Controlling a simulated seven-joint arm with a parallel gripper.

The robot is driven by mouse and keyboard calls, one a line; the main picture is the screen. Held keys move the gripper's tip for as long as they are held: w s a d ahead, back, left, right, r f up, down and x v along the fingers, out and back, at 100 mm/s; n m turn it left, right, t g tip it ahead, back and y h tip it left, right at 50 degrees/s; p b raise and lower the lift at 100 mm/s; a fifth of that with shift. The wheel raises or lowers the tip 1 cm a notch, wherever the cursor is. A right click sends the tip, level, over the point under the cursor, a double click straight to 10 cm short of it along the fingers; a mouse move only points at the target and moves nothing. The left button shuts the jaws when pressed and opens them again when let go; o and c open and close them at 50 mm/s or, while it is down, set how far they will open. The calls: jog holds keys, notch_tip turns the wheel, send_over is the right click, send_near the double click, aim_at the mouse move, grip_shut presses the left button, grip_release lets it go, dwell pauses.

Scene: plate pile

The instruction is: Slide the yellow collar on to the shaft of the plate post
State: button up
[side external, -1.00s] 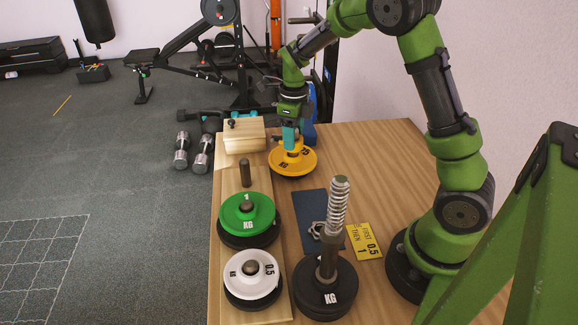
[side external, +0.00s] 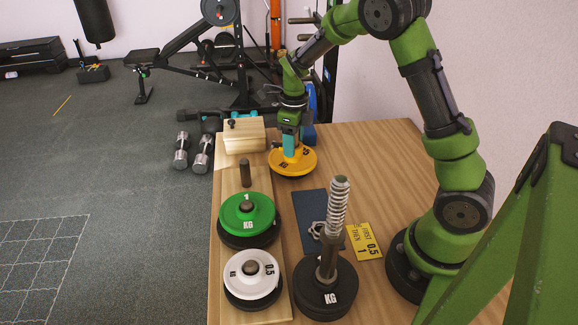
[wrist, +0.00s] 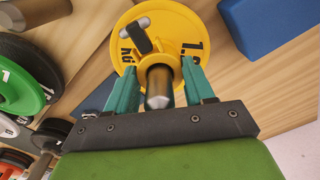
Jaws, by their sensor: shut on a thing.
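The yellow collar (side external: 306,165) is a wide disc with dark lettering at the far end of the table, and it also shows in the wrist view (wrist: 190,22). My gripper (side external: 292,155) is shut on its raised middle part, with one teal finger on either side. In the wrist view a metal cylinder end stands between the fingers (wrist: 158,78), and a dark lever-like piece (wrist: 133,36) lies across the disc. The plate post (side external: 329,258) stands upright near the front, with a coiled spring (side external: 338,208) around its shaft and a black round base (side external: 325,298). The collar is well apart from it.
A wooden board (side external: 228,195) at the left carries a green plate (side external: 236,205) and a white plate (side external: 240,280) over black ones, on pegs. A wooden block (side external: 244,137) stands beside the collar. A dark mat (side external: 310,207) and yellow card (side external: 365,243) lie mid-table.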

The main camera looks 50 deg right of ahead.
jog(key=shift+f, duration=0.1)
jog(key=o, duration=1.2)
notch_tip(320, 180, up, 17)
jog(key=shift+f, duration=0.1)
